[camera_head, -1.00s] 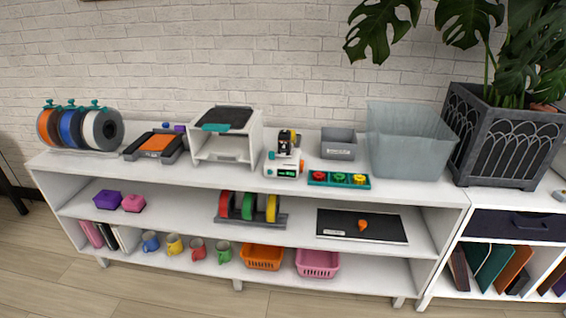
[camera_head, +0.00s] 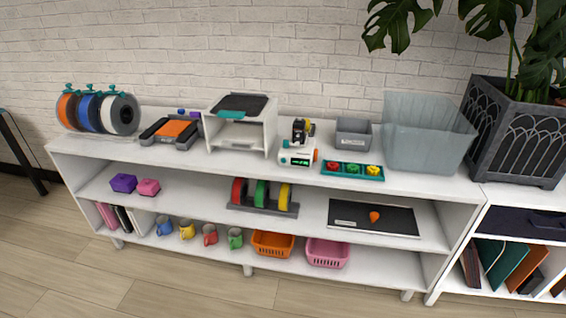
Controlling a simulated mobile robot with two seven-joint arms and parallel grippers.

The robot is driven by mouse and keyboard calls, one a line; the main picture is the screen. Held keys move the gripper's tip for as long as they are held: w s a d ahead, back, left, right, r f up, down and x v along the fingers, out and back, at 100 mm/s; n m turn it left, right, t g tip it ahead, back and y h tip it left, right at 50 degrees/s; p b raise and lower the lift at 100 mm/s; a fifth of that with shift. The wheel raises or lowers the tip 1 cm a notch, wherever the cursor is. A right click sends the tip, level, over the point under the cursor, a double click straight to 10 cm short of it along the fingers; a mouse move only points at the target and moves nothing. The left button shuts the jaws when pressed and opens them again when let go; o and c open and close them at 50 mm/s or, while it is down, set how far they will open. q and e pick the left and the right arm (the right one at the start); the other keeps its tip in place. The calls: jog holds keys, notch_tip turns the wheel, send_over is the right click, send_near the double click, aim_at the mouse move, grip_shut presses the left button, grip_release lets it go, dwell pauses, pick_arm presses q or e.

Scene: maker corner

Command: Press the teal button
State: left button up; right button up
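A small white machine (camera_head: 309,152) stands on the top of the white shelf, right of centre. It has a dark upper part, a small green-lit display (camera_head: 299,162) and an orange knob on its right side. A small teal spot (camera_head: 284,160), which looks like a button, shows on its left front; it is too small to tell whether it is pressed. Neither of my grippers is in view.
The machine stands between a white open-fronted box (camera_head: 267,128) and a teal tray (camera_head: 331,172) of red, green and yellow knobs. A grey bin (camera_head: 353,139) and a large translucent tub (camera_head: 425,150) stand farther right. Open floor (camera_head: 130,290) lies before the shelf (camera_head: 409,184).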

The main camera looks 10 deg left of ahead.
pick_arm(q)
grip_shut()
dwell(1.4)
